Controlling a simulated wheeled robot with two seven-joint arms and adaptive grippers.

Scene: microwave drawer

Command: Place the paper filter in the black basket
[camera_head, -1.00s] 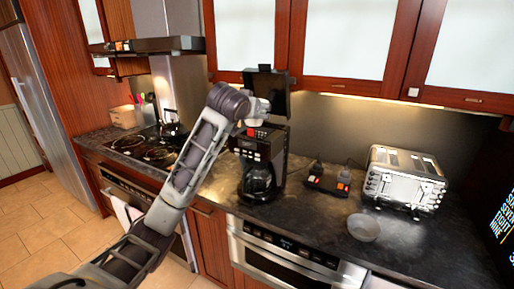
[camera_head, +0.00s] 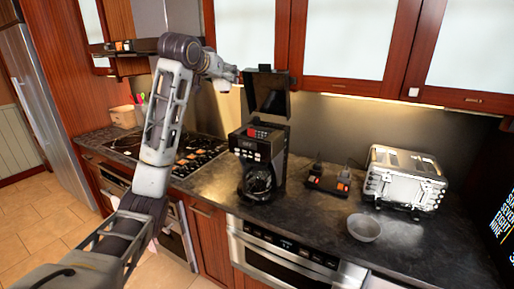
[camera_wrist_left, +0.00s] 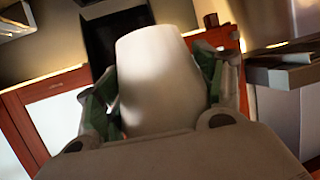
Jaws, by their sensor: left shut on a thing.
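My left gripper (camera_head: 232,74) is shut on the white, cup-shaped paper filter (camera_wrist_left: 160,75), which fills the space between its fingers in the left wrist view. In the head view the gripper is up high, left of the raised black lid (camera_head: 266,95) of the coffee maker (camera_head: 258,158) and apart from it. The coffee maker stands on the counter with its top open and a glass carafe in its lower part. I cannot clearly make out the black basket; the inside of the open top is dark. My right gripper is not in view.
The dark counter (camera_head: 300,220) holds a black stand with small items (camera_head: 328,180), a silver toaster (camera_head: 405,178) and a grey bowl (camera_head: 363,228). A stove (camera_head: 200,155) lies left of the coffee maker. Wooden cabinets (camera_head: 345,40) hang above.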

